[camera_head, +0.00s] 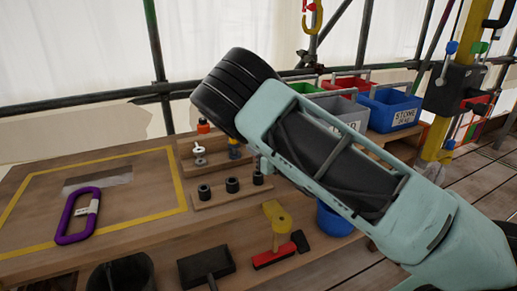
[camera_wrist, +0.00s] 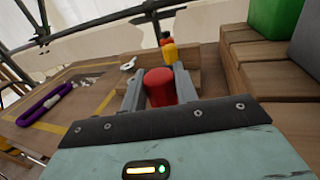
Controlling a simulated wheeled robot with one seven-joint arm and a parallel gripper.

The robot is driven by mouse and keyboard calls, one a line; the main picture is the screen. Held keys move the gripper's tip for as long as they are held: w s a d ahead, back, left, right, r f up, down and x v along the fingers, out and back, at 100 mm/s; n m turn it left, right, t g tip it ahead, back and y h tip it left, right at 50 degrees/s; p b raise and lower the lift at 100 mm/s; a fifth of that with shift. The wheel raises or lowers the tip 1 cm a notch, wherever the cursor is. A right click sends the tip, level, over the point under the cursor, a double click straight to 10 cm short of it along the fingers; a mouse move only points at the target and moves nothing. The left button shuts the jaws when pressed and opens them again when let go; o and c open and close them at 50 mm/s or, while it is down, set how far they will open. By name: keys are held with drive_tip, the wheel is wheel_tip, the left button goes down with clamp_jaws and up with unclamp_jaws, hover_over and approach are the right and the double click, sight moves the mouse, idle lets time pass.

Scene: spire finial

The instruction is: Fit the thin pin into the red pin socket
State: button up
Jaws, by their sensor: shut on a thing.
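My gripper (camera_wrist: 158,74) is shut on a red piece with a rounded top (camera_wrist: 158,88), low in front of a wooden rack. The lower part of this piece is hidden, so I cannot tell whether it is the thin pin. In the head view my arm hides the gripper. I cannot make out the red pin socket for certain. A black box (camera_head: 455,92) with blue-tipped and green-tipped levers sits on the yellow post (camera_head: 436,135) at the right.
The wooden rack (camera_head: 222,160) holds small parts, with several black rings (camera_head: 231,185) in front. A purple loop (camera_head: 78,215) lies on the bench. A red bin (camera_head: 347,83) and a blue bin (camera_head: 400,113) stand at the back. A yellow-headed mallet (camera_head: 277,215) lies lower down.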

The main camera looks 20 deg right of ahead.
drive_tip(key=shift+f+b, duration=2.1)
drive_tip(key=shift+f, duration=0.4)
drive_tip(key=o, duration=1.1)
drive_tip(key=shift+c, duration=0.2)
drive_tip(key=shift+s, duration=0.1)
